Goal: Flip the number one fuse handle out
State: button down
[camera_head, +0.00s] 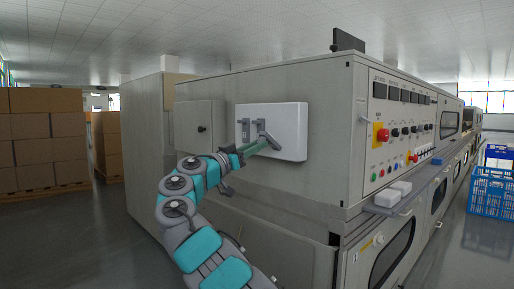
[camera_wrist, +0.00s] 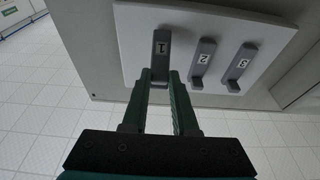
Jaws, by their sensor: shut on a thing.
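The number one fuse handle (camera_wrist: 161,48) is a dark grey lever on a white panel (camera_wrist: 130,30), at the left of a row of three in the wrist view. My gripper (camera_wrist: 158,78) is shut on its free end, one green finger on each side. The number two handle (camera_wrist: 203,60) and the number three handle (camera_wrist: 242,65) stand beside it, clear of the fingers. In the head view the white panel (camera_head: 292,120) is on the machine's side wall, and my gripper (camera_head: 262,145) reaches up to its grey handles. There my gripper partly hides the handle it holds.
The large grey machine (camera_head: 260,200) fills the middle of the head view. Its control face has a red button (camera_head: 382,135), and white blocks (camera_head: 392,194) lie on a ledge. Cardboard boxes (camera_head: 45,140) stand at left, blue crates (camera_head: 492,190) at right. Open floor lies at lower left.

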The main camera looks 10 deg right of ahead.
jog(key=shift+w+d+f+b, duration=0.15)
jog(key=shift+f+b, duration=0.2)
jog(key=shift+f, duration=0.3)
jog(key=shift+w+d+f+b, duration=0.15)
jog(key=shift+f+b, duration=0.2)
jog(key=shift+f, duration=0.25)
jog(key=shift+d+f, duration=0.1)
jog(key=c, duration=1)
grip_release()
jog(key=shift+c, duration=0.2)
jog(key=o, duration=0.4)
jog(key=shift+s, duration=0.1)
jog(key=shift+c, duration=0.2)
jog(key=shift+r, duration=0.2)
jog(key=shift+a, duration=0.2)
jog(key=v, duration=0.7)
jog(key=shift+s+a, duration=0.25)
jog(key=shift+s, duration=0.05)
